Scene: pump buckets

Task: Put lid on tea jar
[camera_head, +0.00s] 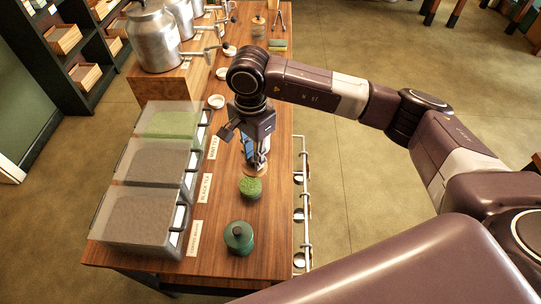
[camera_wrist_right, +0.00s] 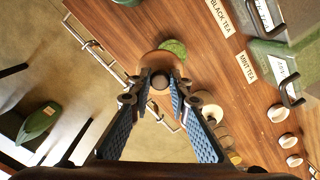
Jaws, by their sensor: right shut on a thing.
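My right gripper (camera_head: 261,160) hangs over the wooden table and is shut on the knob of a round brown lid. The lid (camera_head: 250,172) shows partly beneath the fingers, and in the wrist view the lid (camera_wrist_right: 160,62) sits between the fingertips (camera_wrist_right: 160,82). An open jar filled with green tea (camera_head: 250,187) stands just nearer than the lid in the head view. In the wrist view only a slice of green tea (camera_wrist_right: 174,47) shows past the lid's edge. I cannot tell whether lid and jar touch. My left gripper is not in view.
A closed green jar (camera_head: 238,238) stands nearer on the table. Clear bins (camera_head: 110,225) with labels line the left side. Metal pump buckets (camera_head: 153,42) and small white dishes (camera_head: 216,101) are farther back. A metal rail (camera_head: 305,215) runs along the right table edge.

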